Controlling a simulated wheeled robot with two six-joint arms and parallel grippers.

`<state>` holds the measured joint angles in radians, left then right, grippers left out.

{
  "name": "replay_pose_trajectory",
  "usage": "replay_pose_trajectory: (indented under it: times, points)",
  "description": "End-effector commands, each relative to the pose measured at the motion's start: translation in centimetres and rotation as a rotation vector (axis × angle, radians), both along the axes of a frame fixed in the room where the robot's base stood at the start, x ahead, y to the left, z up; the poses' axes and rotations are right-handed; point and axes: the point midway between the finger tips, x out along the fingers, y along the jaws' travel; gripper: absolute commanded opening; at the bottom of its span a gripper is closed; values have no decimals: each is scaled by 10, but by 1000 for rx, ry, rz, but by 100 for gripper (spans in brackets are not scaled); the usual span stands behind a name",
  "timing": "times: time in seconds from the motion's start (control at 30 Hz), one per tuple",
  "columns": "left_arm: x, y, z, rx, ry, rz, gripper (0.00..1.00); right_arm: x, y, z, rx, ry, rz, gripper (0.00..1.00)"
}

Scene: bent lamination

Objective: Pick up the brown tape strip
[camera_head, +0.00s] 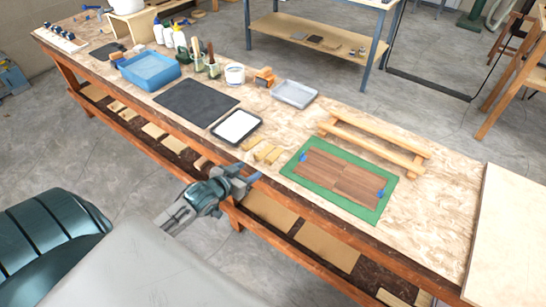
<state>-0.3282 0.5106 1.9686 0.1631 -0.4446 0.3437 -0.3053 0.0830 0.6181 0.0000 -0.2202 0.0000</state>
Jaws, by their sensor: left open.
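A few small tan-brown strips (264,152) lie on the bench between the white-filled black tray and the green mat. I cannot tell for sure whether one of them is the brown tape strip. Brown wood sheets (340,175) lie side by side on the green mat (377,213), with small blue pieces at their left and right ends. My left gripper (249,181) is open at the bench's front edge, left of the mat and nearer to me than the strips. It appears empty. My right gripper is not in view.
A wooden rack (372,146) stands behind the mat. A black tray with a white surface (237,127), a dark mat (197,102), a blue tub (150,70) and a grey tray (294,93) are farther left. A pale board (510,235) is at right.

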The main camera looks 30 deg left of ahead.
Motion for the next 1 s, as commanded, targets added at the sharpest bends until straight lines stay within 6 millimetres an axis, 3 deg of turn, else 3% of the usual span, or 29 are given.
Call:
replay_pose_trajectory:
  times: [0.23, 0.57, 0.8, 1.0]
  points:
    - [34, -3, -9, -7, -8, 0, 51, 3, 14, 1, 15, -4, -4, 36]
    - [59, -6, -19, -6, -7, -1, 51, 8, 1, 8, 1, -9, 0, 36]
    - [89, -10, -33, -4, -7, -1, 51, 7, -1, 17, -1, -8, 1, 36]
    - [97, -10, -38, -3, -6, -1, 51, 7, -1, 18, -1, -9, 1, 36]
